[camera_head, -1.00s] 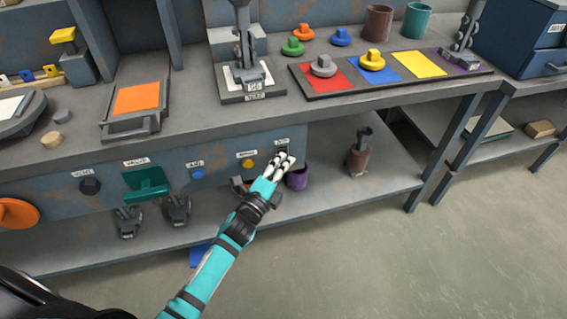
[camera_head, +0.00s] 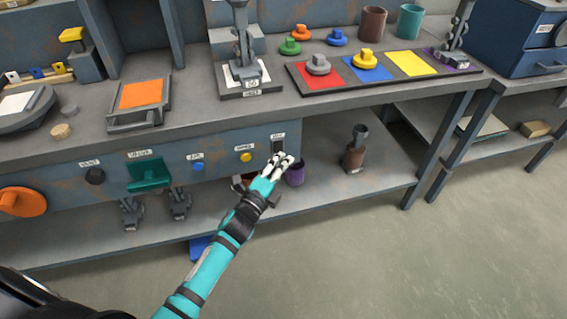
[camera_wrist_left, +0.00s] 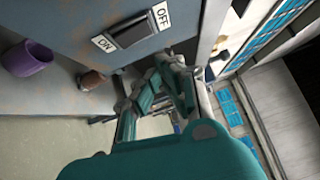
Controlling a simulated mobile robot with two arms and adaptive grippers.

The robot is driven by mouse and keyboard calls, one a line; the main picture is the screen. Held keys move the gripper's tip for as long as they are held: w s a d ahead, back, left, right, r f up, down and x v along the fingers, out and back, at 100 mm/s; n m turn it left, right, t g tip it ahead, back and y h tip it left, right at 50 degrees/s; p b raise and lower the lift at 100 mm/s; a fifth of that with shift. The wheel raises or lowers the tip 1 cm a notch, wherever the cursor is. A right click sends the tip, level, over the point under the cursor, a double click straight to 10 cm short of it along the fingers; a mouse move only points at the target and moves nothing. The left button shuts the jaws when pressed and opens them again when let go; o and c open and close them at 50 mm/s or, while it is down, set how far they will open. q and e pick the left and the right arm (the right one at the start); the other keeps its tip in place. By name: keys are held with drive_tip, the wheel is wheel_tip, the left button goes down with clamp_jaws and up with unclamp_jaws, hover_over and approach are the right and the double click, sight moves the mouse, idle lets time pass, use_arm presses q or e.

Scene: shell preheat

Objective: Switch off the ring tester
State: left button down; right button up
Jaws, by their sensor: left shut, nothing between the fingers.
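A black rocker switch (camera_head: 278,146) sits at the right end of the bench's front panel. In the left wrist view the switch (camera_wrist_left: 134,31) has an OFF label (camera_wrist_left: 161,16) at one end and an ON label (camera_wrist_left: 104,43) at the other. Which end is pressed in, I cannot tell. My left gripper (camera_head: 281,160) is shut and empty, just below the switch in the head view. In the wrist view its fingers (camera_wrist_left: 160,85) lie close to the switch; contact cannot be made out. My right gripper is not in view.
A yellow button (camera_head: 245,157), a blue button (camera_head: 198,167), a green handle (camera_head: 150,175) and a black knob (camera_head: 95,176) line the panel leftward. A purple cup (camera_head: 295,174) stands on the lower shelf behind my gripper. Open floor lies at right.

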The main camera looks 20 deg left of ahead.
use_arm(q)
drive_tip(key=v, duration=1)
drive_tip(key=shift+r+p, duration=0.45)
drive_tip(key=shift+r, duration=0.3)
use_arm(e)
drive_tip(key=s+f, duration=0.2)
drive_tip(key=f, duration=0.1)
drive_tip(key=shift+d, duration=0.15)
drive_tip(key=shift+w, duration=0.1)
